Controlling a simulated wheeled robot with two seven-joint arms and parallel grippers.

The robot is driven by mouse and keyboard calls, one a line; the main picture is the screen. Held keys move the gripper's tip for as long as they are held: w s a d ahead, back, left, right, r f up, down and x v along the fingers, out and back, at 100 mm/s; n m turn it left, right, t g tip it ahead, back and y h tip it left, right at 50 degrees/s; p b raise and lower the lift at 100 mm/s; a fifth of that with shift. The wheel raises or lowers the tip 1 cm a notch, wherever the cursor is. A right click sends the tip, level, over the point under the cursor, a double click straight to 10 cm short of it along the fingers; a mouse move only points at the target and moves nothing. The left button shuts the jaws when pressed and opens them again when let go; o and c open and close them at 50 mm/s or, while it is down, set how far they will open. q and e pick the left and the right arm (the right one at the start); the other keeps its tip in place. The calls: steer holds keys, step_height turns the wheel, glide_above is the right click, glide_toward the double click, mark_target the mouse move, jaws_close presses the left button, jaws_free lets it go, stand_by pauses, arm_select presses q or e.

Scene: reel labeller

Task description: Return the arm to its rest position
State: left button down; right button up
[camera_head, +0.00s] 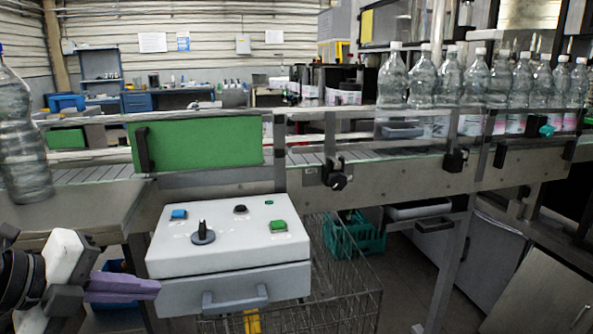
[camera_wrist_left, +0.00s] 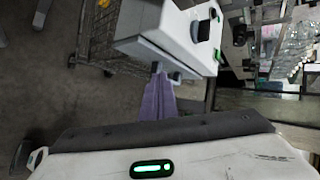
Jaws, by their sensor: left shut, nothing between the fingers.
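My left gripper (camera_head: 150,290) comes in at the lower left of the head view, its purple fingers shut and empty. It is to the left of the grey control box (camera_head: 228,240) and looks apart from it. In the left wrist view the purple fingers (camera_wrist_left: 158,92) are together, with the control box (camera_wrist_left: 150,28) beyond them. The box has a blue button (camera_head: 179,214), a black knob (camera_head: 203,233) and a green button (camera_head: 279,226). My right gripper is in neither view.
A conveyor (camera_head: 400,172) runs across behind the box, with several clear bottles (camera_head: 421,80) at the right. One large bottle (camera_head: 22,140) stands at the far left. A green panel (camera_head: 205,143) is on the conveyor's side. A wire cart (camera_head: 345,290) stands below, with a teal crate (camera_head: 355,235) behind.

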arm_select(q)
steer(key=s+d+f+n+t, duration=0.1)
steer(key=d+f+n, duration=0.1)
steer(key=f+n, duration=0.65)
steer(key=d+f+n, duration=0.2)
steer(key=f+n, duration=0.1)
steer(key=f, duration=1)
steer(key=s+d+f+n+y, duration=0.1)
steer(key=s+f+n+y, duration=0.1)
steer(key=s+f+n, duration=0.4)
steer(key=s+d+f+n+y, duration=0.2)
steer(key=s+f+n, duration=0.5)
steer(key=s+f, duration=0.6)
steer(key=shift+d+g, duration=0.25)
steer(key=shift+g, duration=0.15)
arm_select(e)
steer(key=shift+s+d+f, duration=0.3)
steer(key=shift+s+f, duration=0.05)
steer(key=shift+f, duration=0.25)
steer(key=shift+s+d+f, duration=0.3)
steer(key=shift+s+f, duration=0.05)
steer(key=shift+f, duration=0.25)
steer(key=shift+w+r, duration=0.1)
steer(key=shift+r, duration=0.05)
